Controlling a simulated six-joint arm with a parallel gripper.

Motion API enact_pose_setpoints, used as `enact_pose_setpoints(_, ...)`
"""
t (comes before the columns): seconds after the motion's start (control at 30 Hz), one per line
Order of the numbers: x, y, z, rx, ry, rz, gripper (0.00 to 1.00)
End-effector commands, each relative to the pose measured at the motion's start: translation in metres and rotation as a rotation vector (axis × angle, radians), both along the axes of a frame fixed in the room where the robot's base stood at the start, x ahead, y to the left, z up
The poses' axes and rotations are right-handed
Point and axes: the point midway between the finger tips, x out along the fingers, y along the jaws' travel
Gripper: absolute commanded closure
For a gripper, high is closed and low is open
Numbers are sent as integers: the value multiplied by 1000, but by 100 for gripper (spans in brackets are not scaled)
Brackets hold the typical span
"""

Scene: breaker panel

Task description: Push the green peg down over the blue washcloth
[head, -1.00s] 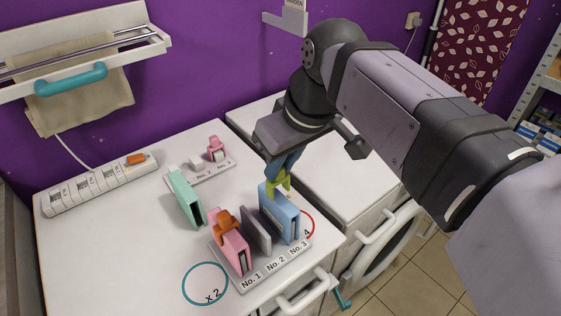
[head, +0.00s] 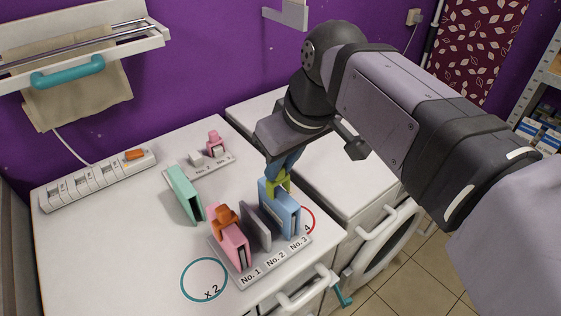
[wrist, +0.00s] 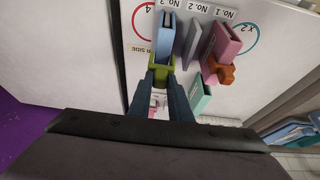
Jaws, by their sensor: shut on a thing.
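The blue washcloth (head: 283,215) stands upright as a flat folded block at the No. 3 place of the white rack; it also shows in the wrist view (wrist: 166,38). The green peg (head: 277,182) sits at the top edge of the washcloth, and in the wrist view (wrist: 160,72) it meets the blue edge. My gripper (head: 272,163) is above it, shut on the peg; its two dark blue fingers (wrist: 162,92) flank the peg in the wrist view. How deep the peg sits over the cloth is hard to tell.
A grey block (head: 257,228) and a pink block (head: 233,243) with an orange peg (head: 225,220) stand close left of the washcloth. A teal block (head: 184,196) stands behind them. A small rack (head: 205,166) and a power strip (head: 97,180) lie further back.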

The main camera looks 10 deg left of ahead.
Motion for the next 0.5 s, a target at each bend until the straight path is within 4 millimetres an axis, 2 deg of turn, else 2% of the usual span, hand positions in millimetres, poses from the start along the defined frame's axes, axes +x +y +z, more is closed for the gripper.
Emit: enact_pose_setpoints(0.5,0,0,-13,0,0,0,100)
